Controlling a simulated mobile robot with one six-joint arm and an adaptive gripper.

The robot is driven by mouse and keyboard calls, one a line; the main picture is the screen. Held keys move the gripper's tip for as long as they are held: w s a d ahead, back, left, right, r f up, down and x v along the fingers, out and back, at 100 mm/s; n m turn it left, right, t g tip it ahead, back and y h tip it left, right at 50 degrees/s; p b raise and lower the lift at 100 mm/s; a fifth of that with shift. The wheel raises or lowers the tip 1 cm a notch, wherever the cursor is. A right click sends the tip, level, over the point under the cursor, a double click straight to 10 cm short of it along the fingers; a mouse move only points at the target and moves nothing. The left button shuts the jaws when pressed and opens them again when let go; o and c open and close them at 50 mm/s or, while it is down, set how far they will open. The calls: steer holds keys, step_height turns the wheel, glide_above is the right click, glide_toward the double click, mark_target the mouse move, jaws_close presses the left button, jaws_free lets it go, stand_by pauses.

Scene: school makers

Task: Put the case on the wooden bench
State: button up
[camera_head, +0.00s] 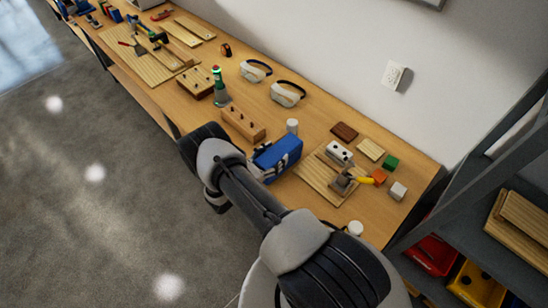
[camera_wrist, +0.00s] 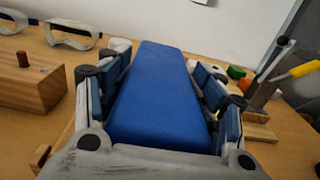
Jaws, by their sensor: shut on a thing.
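The blue case (camera_wrist: 158,95) lies lengthwise between the two fingers of my gripper (camera_wrist: 162,70) in the wrist view. The fingers press on its left and right sides. In the head view the case (camera_head: 279,153) is over the front part of the wooden bench (camera_head: 318,112), and my arm hides part of my gripper. I cannot tell whether the underside of the case touches the bench top.
A wooden block with pegs (camera_head: 243,123) stands left of the case. A wooden board with a clamp-like tool (camera_head: 341,182) lies to its right. A white cylinder (camera_head: 292,126) and goggles (camera_head: 287,94) are behind. A dark shelf (camera_head: 480,165) stands at the right.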

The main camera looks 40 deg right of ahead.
steer(key=shift+f, duration=0.35)
steer(key=shift+f, duration=0.1)
steer(key=o, duration=1.5)
